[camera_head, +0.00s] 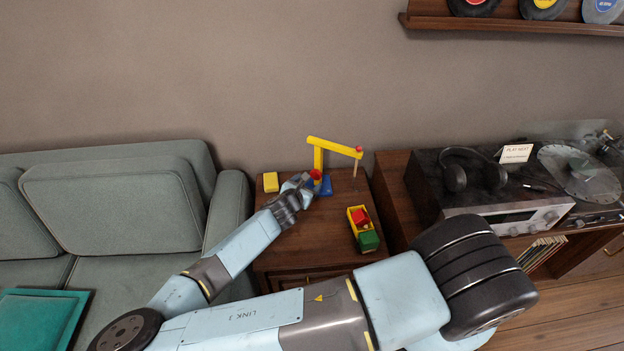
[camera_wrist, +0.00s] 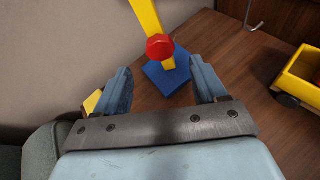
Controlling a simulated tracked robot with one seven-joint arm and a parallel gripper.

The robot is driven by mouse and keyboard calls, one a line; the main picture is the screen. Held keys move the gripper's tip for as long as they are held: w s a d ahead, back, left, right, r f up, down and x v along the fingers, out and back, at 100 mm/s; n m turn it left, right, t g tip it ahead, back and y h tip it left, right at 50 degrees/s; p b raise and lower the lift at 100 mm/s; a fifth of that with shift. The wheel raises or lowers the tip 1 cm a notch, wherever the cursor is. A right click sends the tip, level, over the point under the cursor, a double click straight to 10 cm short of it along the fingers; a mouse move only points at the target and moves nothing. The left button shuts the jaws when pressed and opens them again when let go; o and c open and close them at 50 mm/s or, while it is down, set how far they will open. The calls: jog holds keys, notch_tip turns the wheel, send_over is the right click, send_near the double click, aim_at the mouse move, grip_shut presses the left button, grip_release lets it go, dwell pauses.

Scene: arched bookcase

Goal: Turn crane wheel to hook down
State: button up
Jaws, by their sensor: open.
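The toy crane has a yellow mast and boom (camera_head: 335,146) and stands on a blue base (camera_head: 324,186) on the wooden cabinet. Its red wheel (camera_wrist: 160,47) faces my wrist camera on the lower mast. A small hook (camera_wrist: 254,22) hangs from the boom at the right of the wrist view. My gripper (camera_wrist: 162,82) is open, with one blue finger on each side of the view. The red wheel appears between and beyond the fingertips. In the head view my wrist partly covers the crane's base.
A yellow toy truck (camera_head: 358,217) with a red load and green cab is right of the crane. A yellow block (camera_head: 270,182) sits at left. A green sofa (camera_head: 229,205) borders the cabinet (camera_head: 302,255); a record player (camera_head: 578,175) and headphones (camera_head: 472,170) are right.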

aim_at(315, 177)
jog(key=shift+v, duration=2.45)
